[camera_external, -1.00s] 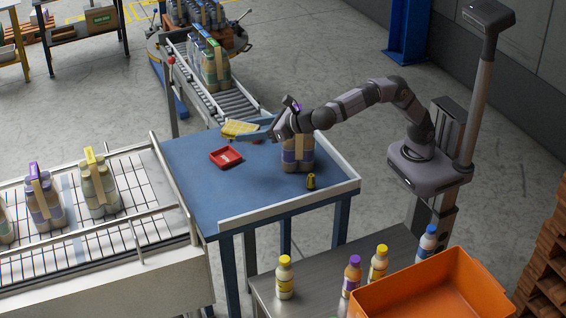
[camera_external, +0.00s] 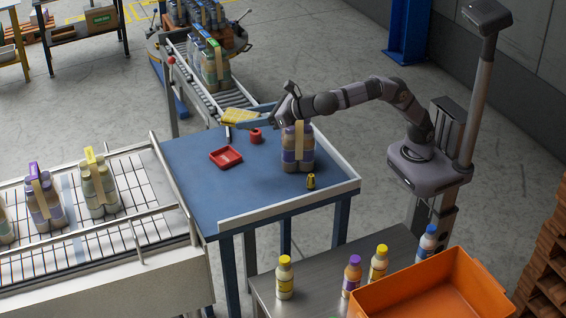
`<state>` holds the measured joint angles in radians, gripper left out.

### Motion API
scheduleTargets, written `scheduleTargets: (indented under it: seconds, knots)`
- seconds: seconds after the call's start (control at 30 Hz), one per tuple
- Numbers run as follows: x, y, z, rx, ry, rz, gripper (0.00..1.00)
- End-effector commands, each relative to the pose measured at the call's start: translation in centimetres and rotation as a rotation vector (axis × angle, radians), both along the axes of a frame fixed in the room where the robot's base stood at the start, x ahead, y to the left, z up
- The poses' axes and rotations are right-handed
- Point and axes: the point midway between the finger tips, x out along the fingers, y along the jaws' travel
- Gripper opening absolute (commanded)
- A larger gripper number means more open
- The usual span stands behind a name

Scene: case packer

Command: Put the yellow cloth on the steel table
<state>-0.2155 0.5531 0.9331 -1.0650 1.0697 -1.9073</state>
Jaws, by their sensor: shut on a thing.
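The yellow cloth (camera_external: 237,116) is held in my gripper (camera_external: 246,116), above the far edge of the blue table, by the end of the roller conveyor. My gripper is shut on the cloth, its fingers pointing left in the picture. The steel table (camera_external: 322,272) stands at the front, below and right of the blue table, with several bottles and an orange crate on it. A patch of bare steel shows between the bottles.
On the blue table (camera_external: 210,190) are a red tray (camera_external: 226,157), a red roll (camera_external: 255,136), a bottle pack (camera_external: 297,155) and a small yellow-and-black item (camera_external: 310,181). The orange crate (camera_external: 430,290) and a bottle (camera_external: 284,278) take up steel table room.

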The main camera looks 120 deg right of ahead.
Motion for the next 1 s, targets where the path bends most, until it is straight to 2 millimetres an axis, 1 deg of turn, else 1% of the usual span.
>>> scheduleTargets:
  seconds: [0.03,0.17,0.27,0.37,0.4,0.47,0.5,0.6,0.7,0.8,1.0]
  knots:
    - [-0.1,1.5,-0.4,0.002,0.002,0.032,0.27]
    - [-0.4,4.6,-0.5,0.004,0.007,0.106,0.27]
    - [-0.9,7.8,-0.5,0.007,0.009,0.182,0.27]
    - [-1.7,11.6,-0.6,0.009,0.011,0.276,0.27]
    - [-2.2,13.3,-0.6,0.008,0.012,0.317,0.27]
    - [-3.1,15.8,-0.6,0.007,0.012,0.381,0.27]
    - [-3.7,17.5,-0.7,0.007,0.012,0.423,0.27]
    - [-5.2,21.2,-0.6,0.007,0.010,0.522,0.27]
    - [-6.7,24.1,-0.5,0.004,0.008,0.601,0.27]
    - [-8.1,26.3,-0.5,0.003,0.005,0.666,0.27]
    - [-10.4,29.8,-0.4,-0.001,-0.002,0.768,0.27]
